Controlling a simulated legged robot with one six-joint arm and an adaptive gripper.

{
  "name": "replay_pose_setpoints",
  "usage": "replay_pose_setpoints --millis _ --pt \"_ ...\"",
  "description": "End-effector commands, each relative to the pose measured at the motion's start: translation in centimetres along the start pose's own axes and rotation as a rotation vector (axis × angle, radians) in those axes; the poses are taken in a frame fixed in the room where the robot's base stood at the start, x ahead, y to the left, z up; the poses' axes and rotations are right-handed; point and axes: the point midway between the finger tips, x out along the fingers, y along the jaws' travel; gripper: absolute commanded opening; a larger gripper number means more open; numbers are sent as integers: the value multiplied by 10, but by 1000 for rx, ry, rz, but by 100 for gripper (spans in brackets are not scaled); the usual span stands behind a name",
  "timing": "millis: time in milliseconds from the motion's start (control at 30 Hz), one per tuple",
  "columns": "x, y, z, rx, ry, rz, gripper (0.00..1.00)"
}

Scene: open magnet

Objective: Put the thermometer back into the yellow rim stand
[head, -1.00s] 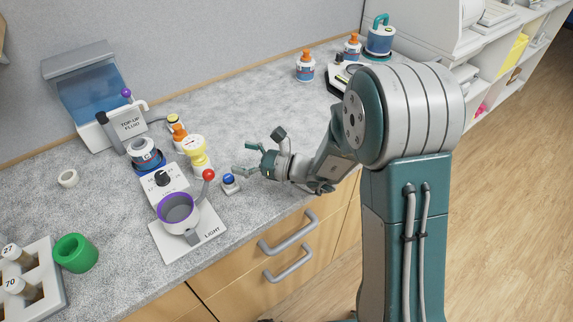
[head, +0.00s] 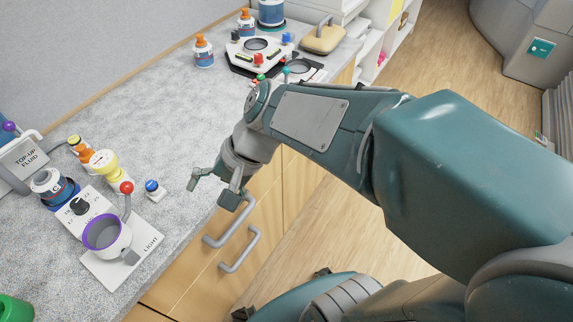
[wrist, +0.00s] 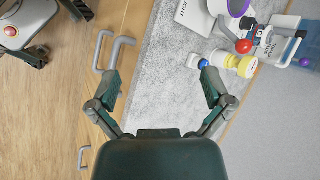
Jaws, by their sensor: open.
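I cannot single out the thermometer with certainty. A white and yellow piece (head: 103,160) with a round top stands on the counter at the left; I cannot tell whether it is the yellow rim stand. It also shows in the wrist view (wrist: 240,66). A small blue-topped piece (head: 152,186) on a white base stands between it and my gripper (head: 213,190). My gripper is open and empty near the counter's front edge. In the wrist view its two fingers (wrist: 160,78) are spread wide with only counter and floor between them.
A purple-rimmed cup (head: 103,233) and a red-ball lever (head: 127,188) are at the left. Orange-topped bottles (head: 204,52) and a device with a round opening (head: 257,45) stand at the back. Drawer handles (head: 229,226) stick out below the edge. The middle counter is clear.

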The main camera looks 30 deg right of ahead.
Motion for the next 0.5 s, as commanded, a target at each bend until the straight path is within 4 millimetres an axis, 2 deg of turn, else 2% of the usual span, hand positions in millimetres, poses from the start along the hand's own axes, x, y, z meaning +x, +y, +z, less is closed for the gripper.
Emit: replay_pose_setpoints --millis 300,500 --pt "-67 58 1 -431 378 322 100" --pt "-102 78 -1 -594 538 482 100"
